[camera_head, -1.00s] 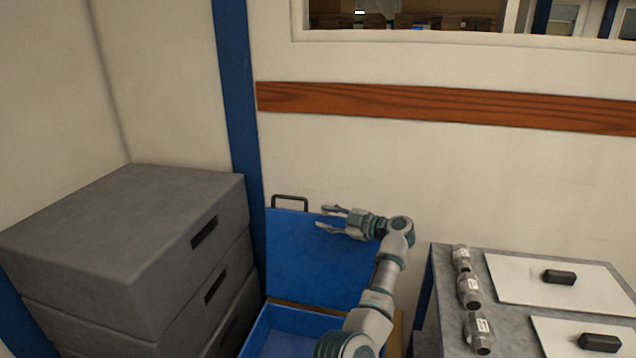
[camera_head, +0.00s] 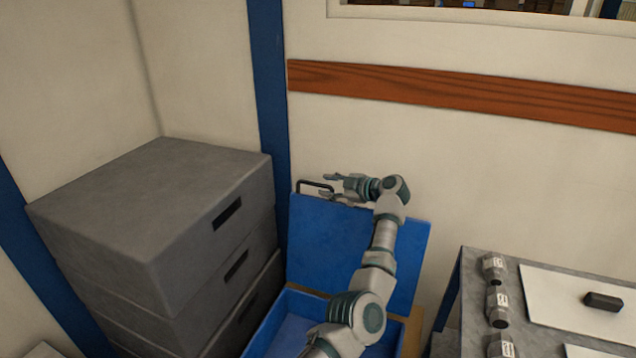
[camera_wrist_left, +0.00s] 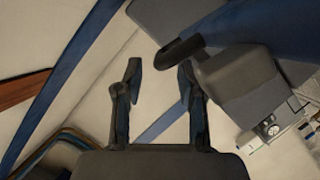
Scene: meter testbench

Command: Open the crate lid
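The blue crate (camera_head: 268,333) stands on the floor between the grey stack and the bench. Its blue lid (camera_head: 325,240) is raised, leaning back toward the wall, and the crate's inside shows. A dark loop handle (camera_head: 302,183) is on the lid's top edge. My left gripper (camera_head: 330,186) is open, with its fingers at the lid's top edge beside the handle. I cannot tell whether they touch it. In the left wrist view the gripper (camera_wrist_left: 160,78) is open, with nothing between its fingers. My left forearm hides part of the lid and crate. My right gripper is out of view.
Grey stacked cases (camera_head: 150,225) stand close on the left. A bench (camera_head: 470,300) with several cylindrical meters (camera_head: 497,305) and a white panel (camera_head: 570,300) is on the right. The wall (camera_head: 480,170) with a wooden strip (camera_head: 450,92) closes off the back.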

